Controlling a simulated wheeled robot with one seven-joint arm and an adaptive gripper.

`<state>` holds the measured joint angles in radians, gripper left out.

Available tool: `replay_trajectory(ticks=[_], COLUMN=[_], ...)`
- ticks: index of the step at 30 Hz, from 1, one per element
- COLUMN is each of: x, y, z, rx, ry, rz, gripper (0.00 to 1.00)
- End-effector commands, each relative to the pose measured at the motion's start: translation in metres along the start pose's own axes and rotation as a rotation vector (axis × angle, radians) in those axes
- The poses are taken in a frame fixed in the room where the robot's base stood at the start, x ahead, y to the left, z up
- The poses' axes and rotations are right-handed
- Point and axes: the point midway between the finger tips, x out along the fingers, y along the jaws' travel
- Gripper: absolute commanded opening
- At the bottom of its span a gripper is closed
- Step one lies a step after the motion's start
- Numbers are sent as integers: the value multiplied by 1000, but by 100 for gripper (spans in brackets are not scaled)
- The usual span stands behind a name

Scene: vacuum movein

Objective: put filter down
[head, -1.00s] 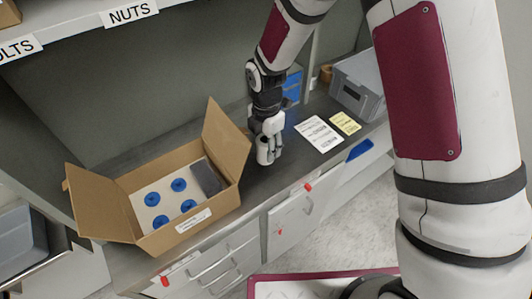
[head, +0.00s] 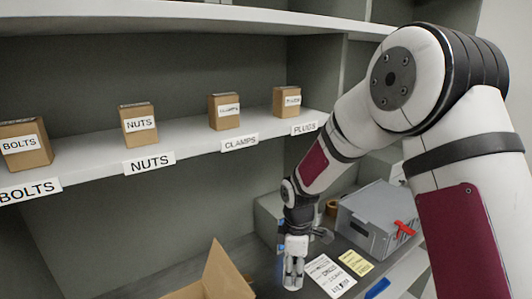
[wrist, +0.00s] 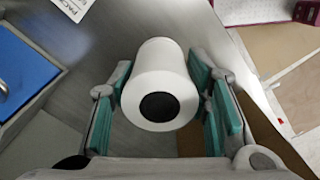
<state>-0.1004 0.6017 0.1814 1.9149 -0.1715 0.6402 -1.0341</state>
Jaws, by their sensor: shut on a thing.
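The filter (wrist: 163,70) is a white cylinder with a dark round hole in its end, seen nearly end-on in the wrist view. My gripper (wrist: 165,100) is shut on it, with green-padded fingers on its left and right sides. In the head view my gripper (head: 293,278) points down over the dark workbench, left of the papers. The filter is hard to make out there between the fingers. I cannot tell whether its lower end touches the bench.
An open cardboard box (head: 215,280) stands left of my gripper, mostly cut off. White (head: 328,275) and yellow (head: 355,262) papers lie to the right, before a grey case (head: 372,222). A shelf (head: 85,165) above holds small labelled boxes (head: 140,124).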

Motion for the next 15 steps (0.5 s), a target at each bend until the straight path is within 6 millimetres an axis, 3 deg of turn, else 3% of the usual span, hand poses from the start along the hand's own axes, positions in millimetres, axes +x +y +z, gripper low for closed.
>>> replay_trajectory(ticks=[15], x=[6], y=[54], z=[85], rx=[1114], ry=[1], rz=[0], gripper=[12])
